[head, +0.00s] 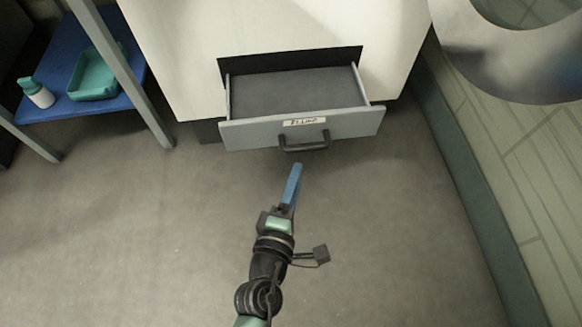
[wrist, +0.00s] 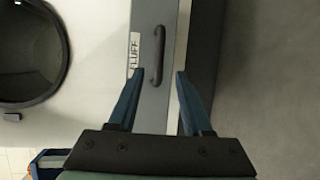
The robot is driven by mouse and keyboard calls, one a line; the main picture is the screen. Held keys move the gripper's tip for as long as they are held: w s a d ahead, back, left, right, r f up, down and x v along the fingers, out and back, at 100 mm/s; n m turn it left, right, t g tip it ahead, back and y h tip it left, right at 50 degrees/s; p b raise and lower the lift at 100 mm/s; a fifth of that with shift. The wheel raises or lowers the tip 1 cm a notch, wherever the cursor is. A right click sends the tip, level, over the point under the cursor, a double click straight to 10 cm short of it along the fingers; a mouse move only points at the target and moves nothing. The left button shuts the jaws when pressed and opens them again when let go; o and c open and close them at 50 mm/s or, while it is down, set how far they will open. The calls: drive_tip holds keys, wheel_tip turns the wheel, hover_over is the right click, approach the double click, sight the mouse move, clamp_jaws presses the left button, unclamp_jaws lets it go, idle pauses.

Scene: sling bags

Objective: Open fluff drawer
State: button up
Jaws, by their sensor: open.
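The fluff drawer (head: 252,130) is a grey drawer low in a white cabinet, with a white label and a dark handle (head: 304,142) on its front. It is pulled out, and its inside shows empty in the head view. In the wrist view the drawer front (wrist: 150,110), its FLUFF label (wrist: 134,52) and the handle (wrist: 158,56) appear turned on their side. My gripper (head: 295,170) has blue fingers and is in front of the handle, apart from it. In the wrist view my gripper (wrist: 156,78) is open with nothing between its fingers.
A blue shelf (head: 55,105) with a teal tray (head: 95,78) and a white bottle with a teal cap (head: 37,93) stands at the left. A large round metal object (head: 520,60) is at the upper right. The grey floor (head: 400,230) around my arm is clear.

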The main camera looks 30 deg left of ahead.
drive_tip(key=shift+v, duration=1.55)
drive_tip(key=w+d+r+m+t+h+p, duration=0.2)
drive_tip(key=w+d+r+m+p, duration=0.15)
drive_tip(key=r, duration=1.15)
drive_tip(key=w+d+r+m+t+h+p, duration=0.1)
drive_tip(key=w+d+r+m+t+p, duration=0.25)
drive_tip(key=r, duration=1.15)
drive_tip(key=w+d+r+m+t+h+p, duration=0.15)
drive_tip(key=w+d+r+m+p, duration=0.3)
drive_tip(key=r, duration=0.95)
drive_tip(key=s+r+m+t+y+p, duration=0.15)
drive_tip(key=s+r+m+p, duration=0.35)
drive_tip(key=r, duration=1.4)
drive_tip(key=s+r+m+t+p, duration=0.3)
drive_tip(key=s+r+m+p, duration=0.2)
drive_tip(key=r, duration=1.3)
wheel_tip(320, 180, up, 36)
drive_tip(key=p, duration=3.6)
drive_tip(key=shift+w+d+f, duration=0.2)
drive_tip(key=shift+w+d, duration=0.05)
drive_tip(key=shift+d, duration=0.15)
